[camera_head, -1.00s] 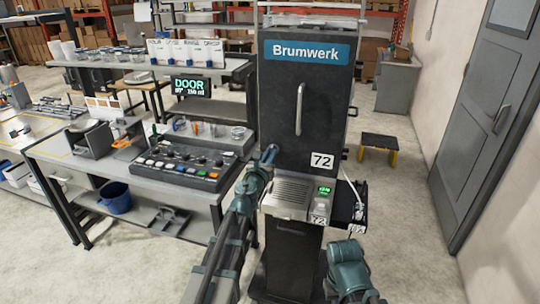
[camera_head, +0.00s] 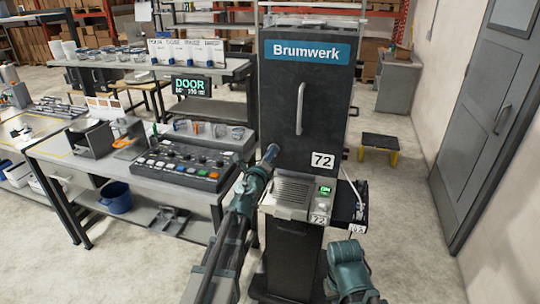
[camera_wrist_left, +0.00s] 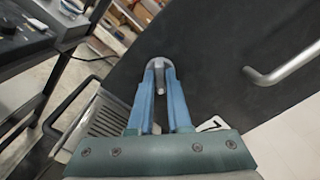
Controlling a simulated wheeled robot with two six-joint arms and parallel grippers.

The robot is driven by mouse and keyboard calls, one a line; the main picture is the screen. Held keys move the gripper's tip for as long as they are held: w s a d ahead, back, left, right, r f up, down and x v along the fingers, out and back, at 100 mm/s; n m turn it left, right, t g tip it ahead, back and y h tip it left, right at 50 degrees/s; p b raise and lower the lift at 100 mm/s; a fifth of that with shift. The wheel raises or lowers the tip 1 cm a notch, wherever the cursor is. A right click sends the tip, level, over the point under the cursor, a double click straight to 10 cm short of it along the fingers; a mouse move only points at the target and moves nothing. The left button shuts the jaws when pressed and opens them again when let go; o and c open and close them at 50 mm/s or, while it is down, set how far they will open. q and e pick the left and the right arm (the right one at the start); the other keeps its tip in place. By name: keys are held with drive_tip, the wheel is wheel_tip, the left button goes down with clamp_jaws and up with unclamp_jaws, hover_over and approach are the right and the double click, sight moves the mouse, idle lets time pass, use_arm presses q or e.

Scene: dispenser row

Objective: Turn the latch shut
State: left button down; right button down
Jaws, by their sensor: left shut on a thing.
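The latch (camera_wrist_left: 160,88) is a small grey metal piece on the lower left part of the dark door (camera_head: 283,108) of the Brumwerk machine. In the left wrist view it sits between the blue fingertips of my left gripper (camera_wrist_left: 161,72), which is shut on it. In the head view my left gripper (camera_head: 271,153) reaches the door's lower left edge and hides the latch. The door looks closed, and its upright bar handle (camera_head: 299,110) stands free to the right. My right arm shows at the bottom right, but its gripper is out of view.
A small panel with a green-lit display (camera_head: 325,191) and a slotted tray (camera_head: 293,192) sit below the door. A bench at the left holds a button console (camera_head: 178,167). A screen reading DOOR (camera_head: 192,87) stands behind it. A low stool (camera_head: 380,146) is at the right.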

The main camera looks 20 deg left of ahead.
use_arm(q)
drive_tip(key=shift+f+n, duration=0.1)
drive_tip(key=shift+n, duration=4.1)
drive_tip(key=c, duration=0.9)
unclamp_jaws()
drive_tip(key=shift+a, duration=0.1)
drive_tip(key=shift+o, duration=0.2)
drive_tip(key=shift+s, duration=0.15)
